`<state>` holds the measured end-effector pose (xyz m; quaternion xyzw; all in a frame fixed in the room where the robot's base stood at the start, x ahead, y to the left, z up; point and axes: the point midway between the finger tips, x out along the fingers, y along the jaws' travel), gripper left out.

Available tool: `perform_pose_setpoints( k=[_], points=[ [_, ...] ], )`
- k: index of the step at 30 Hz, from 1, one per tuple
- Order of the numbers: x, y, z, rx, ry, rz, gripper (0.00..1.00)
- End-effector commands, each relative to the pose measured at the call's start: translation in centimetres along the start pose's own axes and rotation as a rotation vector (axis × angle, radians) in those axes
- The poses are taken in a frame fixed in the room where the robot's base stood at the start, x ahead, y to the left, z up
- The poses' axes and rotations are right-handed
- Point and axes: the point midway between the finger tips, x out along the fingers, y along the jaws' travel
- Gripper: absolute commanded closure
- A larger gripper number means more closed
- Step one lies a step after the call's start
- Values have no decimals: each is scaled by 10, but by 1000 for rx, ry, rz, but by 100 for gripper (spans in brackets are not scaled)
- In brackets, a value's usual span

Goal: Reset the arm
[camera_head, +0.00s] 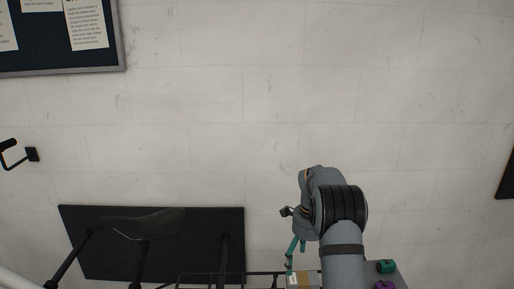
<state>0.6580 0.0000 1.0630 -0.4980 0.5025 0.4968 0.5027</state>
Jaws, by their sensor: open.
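My grey arm rises from the bottom edge right of centre and bends over at a thick black-banded joint. Its far links fold down on the left side of that joint. I cannot make out my gripper or its fingertips; the arm's end appears hidden behind its own links. A small dark piece (286,211) sticks out left of the arm, and I cannot tell what it belongs to. Thin teal rods (291,252) stand just below it, partly covered by the arm.
A black panel (200,243) stands lower left, with a dark bike saddle (140,226) before it. A black wire rack (225,280) and a pale box (300,281) lie at the bottom. A teal clamp (387,266) and purple piece (383,285) sit right.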

Motion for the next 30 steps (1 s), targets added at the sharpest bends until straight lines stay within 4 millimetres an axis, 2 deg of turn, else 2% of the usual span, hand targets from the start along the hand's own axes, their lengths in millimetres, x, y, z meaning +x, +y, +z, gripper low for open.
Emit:
perform_pose_setpoints(
  k=[15, 16, 17, 22, 30],
  points=[
    [105, 2, 1, 0, -1, 3, 16],
    [103, 0, 1, 1, -1, 0, 16],
    [93, 0, 1, 1, -1, -1, 16],
    [83, 0, 0, 1, -1, -1, 16],
    [77, 0, 0, 1, -1, 1, 16]
  ],
)
